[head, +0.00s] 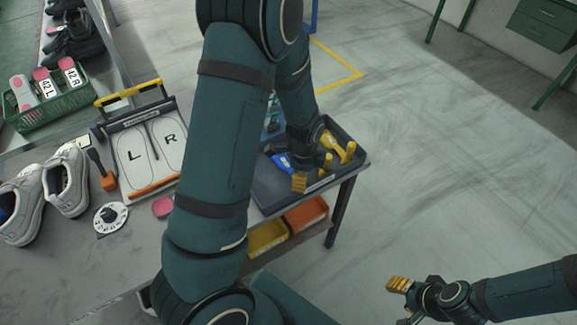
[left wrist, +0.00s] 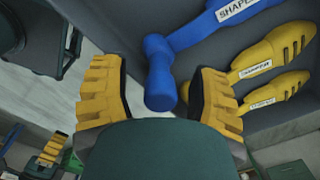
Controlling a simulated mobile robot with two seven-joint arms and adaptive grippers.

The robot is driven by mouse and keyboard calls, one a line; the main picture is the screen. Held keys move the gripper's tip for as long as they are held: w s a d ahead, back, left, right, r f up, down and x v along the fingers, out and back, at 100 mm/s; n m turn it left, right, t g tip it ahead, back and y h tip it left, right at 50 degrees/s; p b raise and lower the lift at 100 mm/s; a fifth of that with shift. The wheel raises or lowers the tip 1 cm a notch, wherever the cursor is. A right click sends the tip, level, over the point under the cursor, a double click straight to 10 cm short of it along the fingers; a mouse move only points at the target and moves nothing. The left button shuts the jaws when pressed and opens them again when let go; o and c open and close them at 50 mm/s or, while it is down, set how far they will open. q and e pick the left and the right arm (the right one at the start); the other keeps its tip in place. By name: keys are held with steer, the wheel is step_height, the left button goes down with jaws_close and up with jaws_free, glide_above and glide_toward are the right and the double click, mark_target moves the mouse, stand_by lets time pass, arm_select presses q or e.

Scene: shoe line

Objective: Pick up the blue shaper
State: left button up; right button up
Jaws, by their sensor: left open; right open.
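The blue shaper (head: 281,163) lies in the dark grey tray (head: 265,196) at the right end of the table, partly hidden by my left arm. In the left wrist view, its rounded blue end (left wrist: 161,78) lies between the two yellow ridged fingers of my left gripper (left wrist: 158,97), with a gap visible on the left side. The left gripper (head: 312,172) is open and low over the tray. My right gripper (head: 400,302) is open and empty over the floor at the lower right, partly cut off by the frame.
Orange (head: 306,214) and yellow (head: 268,238) bins sit under the table. White shoes (head: 66,180), an L/R board (head: 147,158) and a green crate (head: 46,108) are left of my arm.

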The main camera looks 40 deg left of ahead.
arm_select(q)
jaws_close()
